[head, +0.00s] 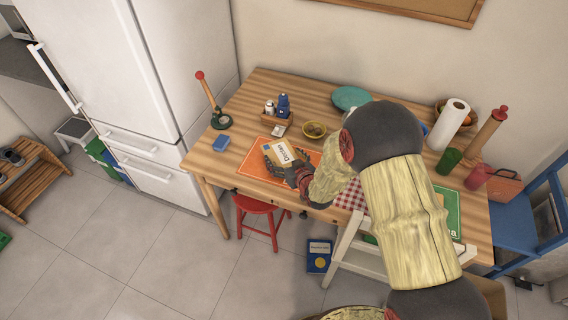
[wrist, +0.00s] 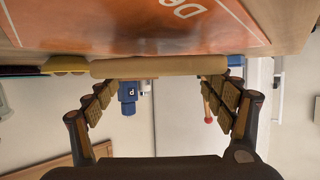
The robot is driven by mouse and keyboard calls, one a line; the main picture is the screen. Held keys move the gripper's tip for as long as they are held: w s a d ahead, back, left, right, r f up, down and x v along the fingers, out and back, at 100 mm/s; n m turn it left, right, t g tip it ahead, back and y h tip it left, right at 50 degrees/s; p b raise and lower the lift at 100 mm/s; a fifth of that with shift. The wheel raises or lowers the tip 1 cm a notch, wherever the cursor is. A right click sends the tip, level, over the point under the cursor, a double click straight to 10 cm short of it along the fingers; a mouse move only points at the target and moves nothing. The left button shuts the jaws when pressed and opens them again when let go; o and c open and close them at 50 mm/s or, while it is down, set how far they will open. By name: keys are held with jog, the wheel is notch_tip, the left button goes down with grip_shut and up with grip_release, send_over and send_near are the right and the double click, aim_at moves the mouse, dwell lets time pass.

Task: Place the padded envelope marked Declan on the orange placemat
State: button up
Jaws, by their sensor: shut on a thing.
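The tan padded envelope (head: 285,152) shows its white label, which reads Declan, in the head view. My gripper (head: 280,160) is shut on it, with fingers at its left and lower right. The orange placemat (head: 253,162) lies on the wooden table beneath the envelope and gripper. In the wrist view the envelope (wrist: 158,67) shows edge-on as a tan bar between my fingers (wrist: 160,95). The placemat (wrist: 120,30), with white lettering, fills the top of that view. The envelope is very close to it; I cannot tell whether they touch.
A caddy with shakers (head: 276,118) and a yellow bowl (head: 314,130) stand behind the placemat. A red checked mat (head: 350,196) lies to the right, partly hidden by my arm. A red stool (head: 258,208) stands in front.

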jog(key=shift+d+f+b, duration=0.1)
jog(key=shift+f+b, duration=0.25)
jog(key=shift+f, duration=0.85)
jog(key=shift+s+f, duration=0.1)
jog(key=shift+f, duration=0.15)
jog(key=o, duration=1.1)
jog(key=shift+o, duration=0.2)
jog(key=shift+r, duration=0.1)
jog(key=shift+r, duration=0.2)
jog(key=shift+s+d+r, duration=0.15)
jog(key=shift+s, duration=0.1)
jog(key=p+v, duration=0.3)
jog(key=v, duration=0.8)
jog(key=shift+s+r, duration=0.1)
